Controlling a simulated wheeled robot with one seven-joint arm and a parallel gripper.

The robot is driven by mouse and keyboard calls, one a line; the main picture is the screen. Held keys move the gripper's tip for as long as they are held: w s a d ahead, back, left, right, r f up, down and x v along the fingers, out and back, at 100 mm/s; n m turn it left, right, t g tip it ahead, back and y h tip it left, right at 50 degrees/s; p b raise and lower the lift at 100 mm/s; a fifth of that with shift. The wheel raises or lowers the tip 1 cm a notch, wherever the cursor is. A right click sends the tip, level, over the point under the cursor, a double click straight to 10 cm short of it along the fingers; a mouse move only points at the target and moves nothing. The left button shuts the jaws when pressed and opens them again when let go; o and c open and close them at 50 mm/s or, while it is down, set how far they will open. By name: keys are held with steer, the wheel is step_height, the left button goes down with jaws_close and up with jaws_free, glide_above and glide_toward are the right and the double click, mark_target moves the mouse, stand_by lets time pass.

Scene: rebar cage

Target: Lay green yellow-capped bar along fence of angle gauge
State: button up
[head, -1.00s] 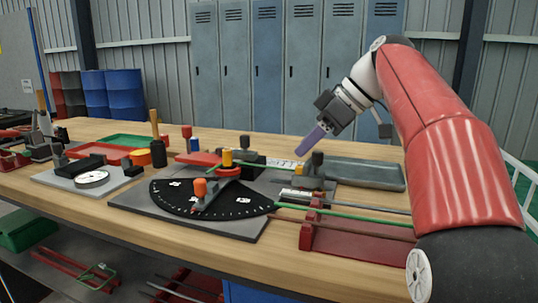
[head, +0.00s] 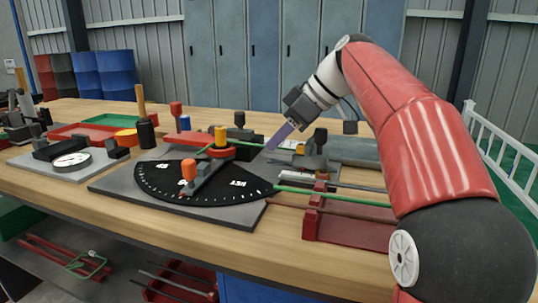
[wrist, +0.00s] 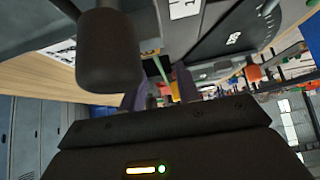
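The angle gauge is a black half-round dial (head: 225,192) with white marks on a grey plate. A grey arm with an orange knob (head: 188,168) lies across it. A green bar (head: 330,194) lies on the dark red rack (head: 345,233), its left end near the dial; I cannot make out a yellow cap on it. My gripper (head: 273,147) hangs above the plate's back right. Its purple fingers (wrist: 160,88) stand apart in the wrist view, with a green strip visible beyond them.
A dark upright post (head: 320,138) and grey tray (head: 350,151) stand right of my gripper. Green and red trays (head: 112,119), a black cylinder (head: 147,134) and a round-dial fixture (head: 72,160) are at left. Bare wood runs along the bench front.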

steer(key=shift+x, duration=1.05)
jaws_close()
steer(key=shift+w+a+r, duration=0.1)
steer(key=shift+w+r, duration=0.1)
steer(key=shift+w, duration=0.1)
step_height(320, 180, up, 3)
steer(key=p, duration=0.3)
steer(key=shift+f, duration=0.2)
steer(key=shift+r, duration=2.4)
